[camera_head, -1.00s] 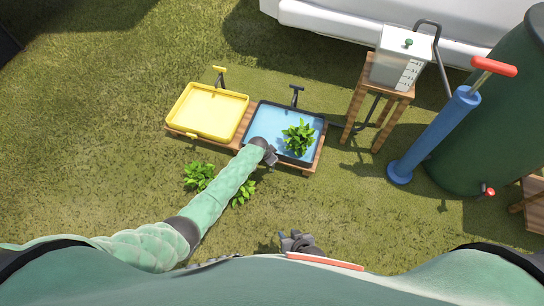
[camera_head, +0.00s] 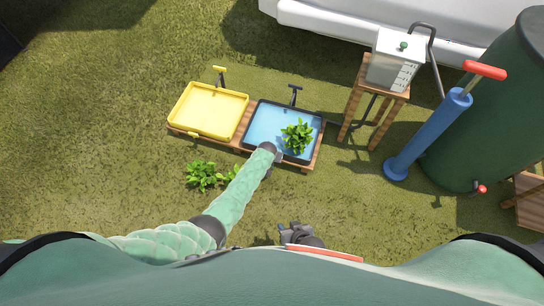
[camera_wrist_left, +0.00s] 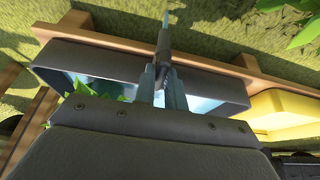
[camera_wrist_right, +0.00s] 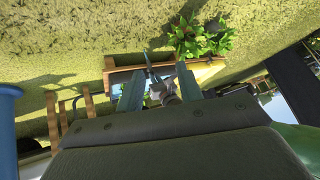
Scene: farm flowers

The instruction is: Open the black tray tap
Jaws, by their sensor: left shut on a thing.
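The black tray (camera_head: 246,143) holds blue water and a green leafy plant (camera_head: 297,135). My left gripper (camera_head: 278,157) is at its front wall in the head view. In the left wrist view, my left gripper (camera_wrist_left: 163,85) is shut on the dark black tray tap (camera_wrist_left: 163,45), which sticks out from the tray wall (camera_wrist_left: 110,62). The tap is hidden behind my gripper in the head view. My right gripper (camera_head: 295,232) is close to my body; the right wrist view shows its fingers (camera_wrist_right: 158,92) apart with nothing held between them.
A yellow tray (camera_head: 208,112) stands left of the black one on a wooden stand. Leafy plants (camera_head: 203,176) lie on the grass in front. To the right are a white tank (camera_head: 396,65) on a wooden stool, a blue pump (camera_head: 428,135) and a green barrel (camera_head: 490,110).

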